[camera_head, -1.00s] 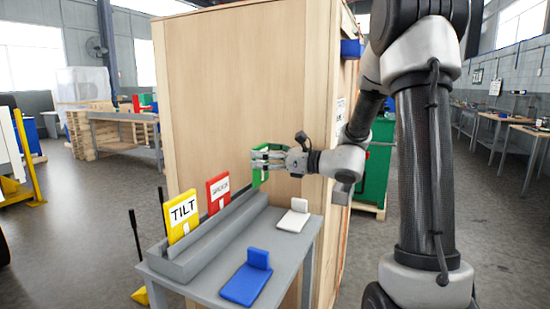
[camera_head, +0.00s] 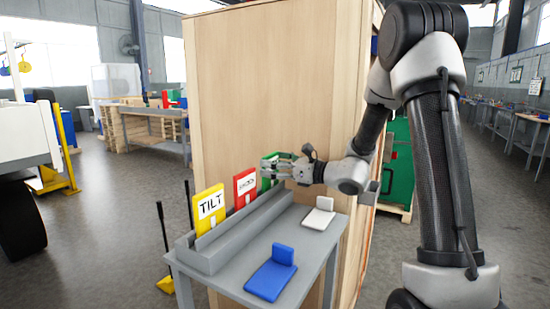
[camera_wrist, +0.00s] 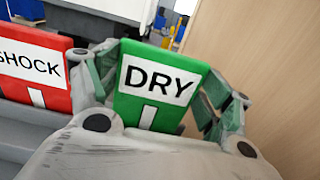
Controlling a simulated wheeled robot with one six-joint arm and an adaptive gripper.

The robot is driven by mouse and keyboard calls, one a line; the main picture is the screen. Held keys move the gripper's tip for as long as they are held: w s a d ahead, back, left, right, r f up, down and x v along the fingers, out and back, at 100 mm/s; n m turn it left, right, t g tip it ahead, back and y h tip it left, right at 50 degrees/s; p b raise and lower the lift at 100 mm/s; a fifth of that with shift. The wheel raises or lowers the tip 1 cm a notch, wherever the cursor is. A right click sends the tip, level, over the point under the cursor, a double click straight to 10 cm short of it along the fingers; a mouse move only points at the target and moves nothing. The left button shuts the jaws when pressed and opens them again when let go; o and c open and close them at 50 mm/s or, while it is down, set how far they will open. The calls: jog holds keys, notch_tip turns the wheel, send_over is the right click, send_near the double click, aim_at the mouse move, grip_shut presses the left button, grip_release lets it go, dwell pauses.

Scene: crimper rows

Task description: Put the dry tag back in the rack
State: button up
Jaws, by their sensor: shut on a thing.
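The dry tag is green with a white label reading DRY (camera_wrist: 158,82). In the head view it is a green piece (camera_head: 267,182) partly hidden by my gripper (camera_head: 272,168). My gripper is shut on it, with a finger on each side in the wrist view (camera_wrist: 163,88). The tag is upright at the far end of the grey rack (camera_head: 232,243), beyond the red SHOCK tag (camera_head: 245,187). Its lower edge is hidden, so I cannot tell whether it sits in the slot. The yellow TILT tag (camera_head: 209,208) stands at the near end of the rack.
The rack is on a grey table (camera_head: 318,243). A blue stand (camera_head: 272,274) and a white stand (camera_head: 319,217) are on its right side. A tall wooden crate (camera_head: 275,90) rises close behind the table and my gripper.

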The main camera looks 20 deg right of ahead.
jog(key=shift+f, duration=0.35)
jog(key=shift+f, duration=0.3)
jog(key=o, duration=1.2)
jog(key=shift+d, duration=0.1)
